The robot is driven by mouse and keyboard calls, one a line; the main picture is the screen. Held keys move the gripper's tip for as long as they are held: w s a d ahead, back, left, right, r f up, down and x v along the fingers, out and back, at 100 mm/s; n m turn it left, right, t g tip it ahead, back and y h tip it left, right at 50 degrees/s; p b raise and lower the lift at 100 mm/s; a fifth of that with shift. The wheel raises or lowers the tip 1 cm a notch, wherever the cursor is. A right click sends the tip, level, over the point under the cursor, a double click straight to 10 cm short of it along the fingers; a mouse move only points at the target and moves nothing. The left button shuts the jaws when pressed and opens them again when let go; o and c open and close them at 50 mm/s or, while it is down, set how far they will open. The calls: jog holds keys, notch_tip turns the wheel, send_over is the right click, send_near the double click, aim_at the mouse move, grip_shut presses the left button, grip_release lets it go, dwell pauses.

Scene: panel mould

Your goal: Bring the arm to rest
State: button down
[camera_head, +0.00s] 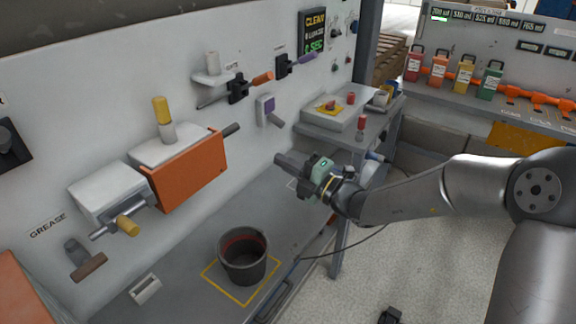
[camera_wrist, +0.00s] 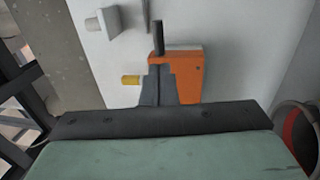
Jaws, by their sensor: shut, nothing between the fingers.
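My gripper (camera_head: 283,160) is at the end of my arm, above the bench and in front of the wall panel. It points left toward the panel. In the wrist view its dark fingers (camera_wrist: 159,86) are together, with nothing visible between them. They overlap the orange block in that picture. In the head view the gripper is apart from the orange-fronted box (camera_head: 190,172) on the panel. The arm reaches in from the right side, with its elbow bent.
A dark bucket (camera_head: 243,262) stands in a yellow outline on the bench (camera_head: 190,292). Screwdrivers on holders (camera_head: 238,90) line the panel. A side table (camera_head: 368,122) with a white tray stands behind the gripper. Open floor (camera_head: 400,245) lies below the arm.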

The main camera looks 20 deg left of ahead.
jog(key=shift+d, duration=0.35)
jog(key=shift+f, duration=0.1)
